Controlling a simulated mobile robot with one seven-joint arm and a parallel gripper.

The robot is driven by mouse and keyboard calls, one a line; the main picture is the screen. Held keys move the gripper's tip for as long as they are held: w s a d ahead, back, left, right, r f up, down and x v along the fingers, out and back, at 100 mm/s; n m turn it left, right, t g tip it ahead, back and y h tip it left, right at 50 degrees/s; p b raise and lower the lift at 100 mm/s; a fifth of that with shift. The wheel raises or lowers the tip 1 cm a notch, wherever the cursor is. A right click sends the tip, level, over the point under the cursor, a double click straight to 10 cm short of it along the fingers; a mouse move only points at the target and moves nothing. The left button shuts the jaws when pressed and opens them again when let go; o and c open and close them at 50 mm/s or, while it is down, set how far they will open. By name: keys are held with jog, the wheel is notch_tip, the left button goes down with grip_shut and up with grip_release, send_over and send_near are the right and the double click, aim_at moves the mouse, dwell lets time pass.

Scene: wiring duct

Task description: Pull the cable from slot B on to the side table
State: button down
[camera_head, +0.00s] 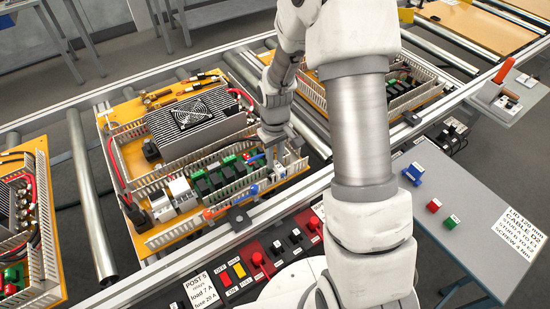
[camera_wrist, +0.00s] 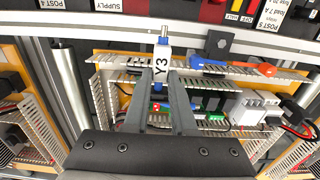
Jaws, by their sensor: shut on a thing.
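My gripper (camera_head: 275,146) is over the front right part of the middle orange panel, above the slotted wiring duct. In the wrist view my gripper (camera_wrist: 158,88) is shut on a white piece marked Y3 (camera_wrist: 161,68), with a blue and metal tip. Whether a cable runs from it is hidden. The pale slotted duct (camera_wrist: 112,62) lies beyond and below the fingers. I cannot make out any slot letters. The grey side table (camera_head: 465,200) stands to the right, apart from my gripper.
A blue part (camera_head: 412,173), a red block (camera_head: 433,206) and a green block (camera_head: 453,221) lie on the side table, beside a printed card (camera_head: 514,238). A finned fan unit (camera_head: 192,120) stands behind the duct.

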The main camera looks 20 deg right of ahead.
aim_at(275, 162)
jog(key=shift+r+p, duration=1.15)
jog(key=shift+r, duration=0.7)
jog(key=shift+s+a+r+m, duration=0.15)
jog(key=shift+s+r+m, duration=0.05)
jog(key=shift+r+m, duration=0.8)
jog(key=shift+s+r+m, duration=0.2)
jog(key=shift+r+m, duration=0.15)
jog(key=shift+m, duration=0.45)
jog(key=shift+s, duration=0.1)
